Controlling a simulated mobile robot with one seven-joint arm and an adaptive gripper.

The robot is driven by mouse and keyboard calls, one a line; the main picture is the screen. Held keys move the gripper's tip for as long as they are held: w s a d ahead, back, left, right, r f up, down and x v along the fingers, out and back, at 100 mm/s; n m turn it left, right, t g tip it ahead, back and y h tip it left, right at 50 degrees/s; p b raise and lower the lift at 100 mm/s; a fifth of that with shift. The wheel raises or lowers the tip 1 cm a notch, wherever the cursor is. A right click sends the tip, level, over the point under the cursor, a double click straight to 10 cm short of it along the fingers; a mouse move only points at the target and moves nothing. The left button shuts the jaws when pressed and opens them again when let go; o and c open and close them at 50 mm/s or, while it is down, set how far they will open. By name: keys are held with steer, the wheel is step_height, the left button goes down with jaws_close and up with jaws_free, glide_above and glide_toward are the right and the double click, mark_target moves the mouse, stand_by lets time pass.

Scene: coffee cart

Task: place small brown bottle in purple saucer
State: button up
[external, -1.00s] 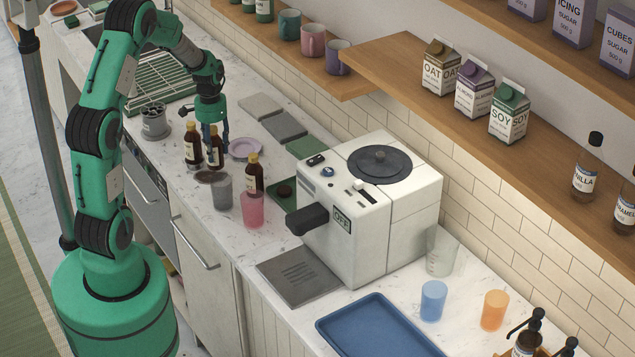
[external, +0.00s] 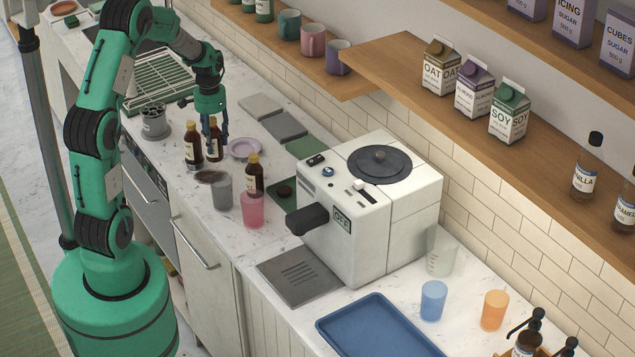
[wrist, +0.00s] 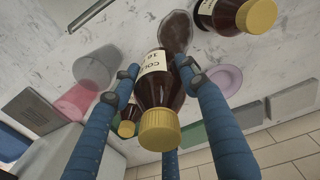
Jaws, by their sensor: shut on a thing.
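My gripper (external: 213,140) is shut on a small brown bottle (external: 214,150) with a white label and a yellow cap. In the wrist view the bottle (wrist: 158,88) sits between the blue fingers, cap toward the camera. It looks upright and slightly above the counter. The purple saucer (external: 244,148) lies flat and empty just right of it; it also shows in the wrist view (wrist: 228,78). A second brown bottle (external: 193,150) stands close on the left, and a third (external: 254,178) stands nearer the coffee machine.
Grey mats (external: 284,126) and a green mat (external: 306,147) lie beyond the saucer. The white coffee machine (external: 400,225) is to the right.

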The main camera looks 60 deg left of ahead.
mark_target(220, 145)
steer(key=shift+w+p, duration=0.15)
steer(key=shift+p, duration=0.15)
steer(key=f+m+p, duration=0.1)
steer(key=p, duration=0.1)
steer(key=w+a+f+m+p, duration=0.1)
steer(key=p, duration=0.1)
steer(key=shift+w+m, duration=0.25)
steer(key=shift+m, duration=0.05)
steer(key=shift+w+a+f+m+p, duration=0.1)
steer(key=shift+w+f+m+p, duration=0.15)
steer(key=shift+f+m+p, duration=0.4)
steer(key=shift+w+a+f+m+p, duration=0.1)
steer(key=shift+w+f+m+p, duration=0.1)
steer(key=shift+f+m+p, duration=0.4)
steer(key=shift+r+n, duration=0.15)
steer(key=shift+n, duration=0.1)
steer(key=shift+w, duration=0.1)
steer(key=w+a+f+p, duration=0.1)
steer(key=w+a, duration=0.7)
steer(key=w, duration=0.5)
steer(key=shift+a+f+p, duration=0.25)
steer(key=shift+a+p, duration=0.1)
steer(key=shift+a, duration=0.05)
steer(key=shift+f, duration=1.7)
